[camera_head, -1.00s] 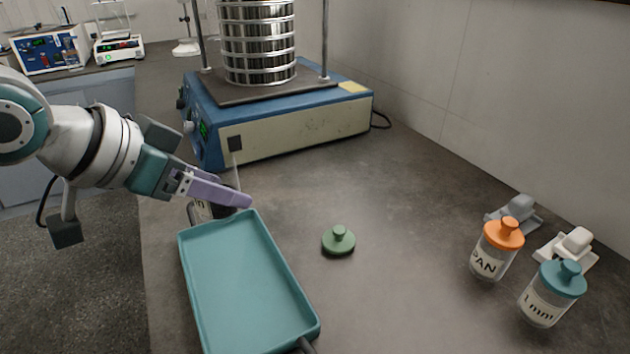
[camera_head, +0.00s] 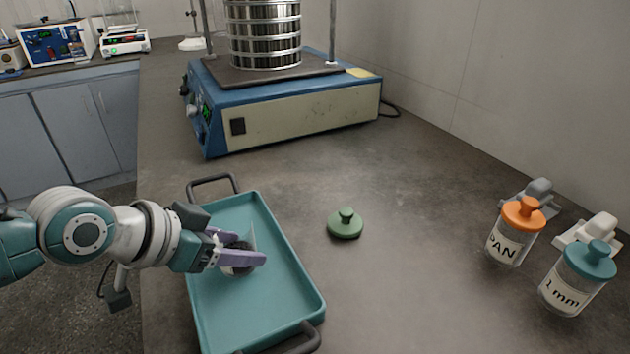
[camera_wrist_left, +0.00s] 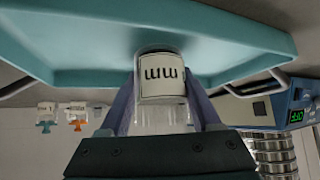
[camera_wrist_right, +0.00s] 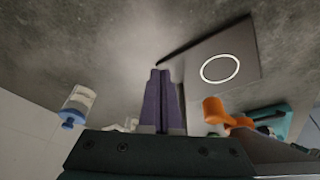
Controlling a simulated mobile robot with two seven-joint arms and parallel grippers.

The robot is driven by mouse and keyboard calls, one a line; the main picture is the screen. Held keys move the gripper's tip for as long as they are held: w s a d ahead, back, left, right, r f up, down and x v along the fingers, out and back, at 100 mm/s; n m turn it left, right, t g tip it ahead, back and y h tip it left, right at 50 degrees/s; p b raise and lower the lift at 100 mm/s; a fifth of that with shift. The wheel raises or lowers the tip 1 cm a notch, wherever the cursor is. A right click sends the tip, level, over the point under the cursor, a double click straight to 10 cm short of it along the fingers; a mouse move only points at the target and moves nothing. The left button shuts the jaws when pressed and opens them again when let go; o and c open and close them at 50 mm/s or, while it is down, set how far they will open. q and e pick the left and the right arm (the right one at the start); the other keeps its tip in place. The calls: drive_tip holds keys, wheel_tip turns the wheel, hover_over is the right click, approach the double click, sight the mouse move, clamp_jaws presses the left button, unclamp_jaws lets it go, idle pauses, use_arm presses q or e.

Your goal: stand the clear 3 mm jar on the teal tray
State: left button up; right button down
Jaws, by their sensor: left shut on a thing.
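The clear jar (camera_head: 238,270) is between the fingers of my left gripper (camera_head: 250,256), which is shut on it over the teal tray (camera_head: 285,252). Dark grains show in it and no lid is seen on it. In the left wrist view the jar (camera_wrist_left: 160,112) has a white label reading "mm"; the digit is hidden. The jar looks about upright and low over the tray floor; I cannot tell if it touches. My right gripper (camera_wrist_right: 160,78) shows only in its wrist view, fingers together and empty.
A green lid (camera_head: 345,224) lies on the bench right of the tray. An orange-lidded PAN jar (camera_head: 512,238) and a teal-lidded 1 mm jar (camera_head: 570,285) stand at the right. The sieve shaker (camera_head: 300,115) stands behind.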

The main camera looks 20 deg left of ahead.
use_arm(q)
drive_tip(key=shift+f, duration=0.15)
drive_tip(key=o, duration=1.4)
drive_tip(key=shift+s+r+p, duration=0.25)
drive_tip(key=shift+r+p, duration=0.05)
drive_tip(key=shift+r, duration=0.2)
drive_tip(key=p+v, duration=0.4)
drive_tip(key=v, duration=0.6)
drive_tip(key=shift+s+a+r, duration=0.15)
drive_tip(key=shift+s+r, duration=0.1)
drive_tip(key=s+d+r+g+y, duration=0.1)
drive_tip(key=s+d, duration=0.2)
drive_tip(key=s, duration=0.1)
drive_tip(key=s+d+r+n+g, duration=0.1)
drive_tip(key=s+d+g, duration=0.1)
drive_tip(key=s, duration=0.3)
drive_tip(key=s+d+r+g+y, duration=0.1)
drive_tip(key=s+d+g, duration=0.1)
drive_tip(key=s+d, duration=0.1)
drive_tip(key=shift+s+d+n+y, duration=0.3)
drive_tip(key=shift+s+d, duration=0.05)
drive_tip(key=shift+s, duration=0.35)
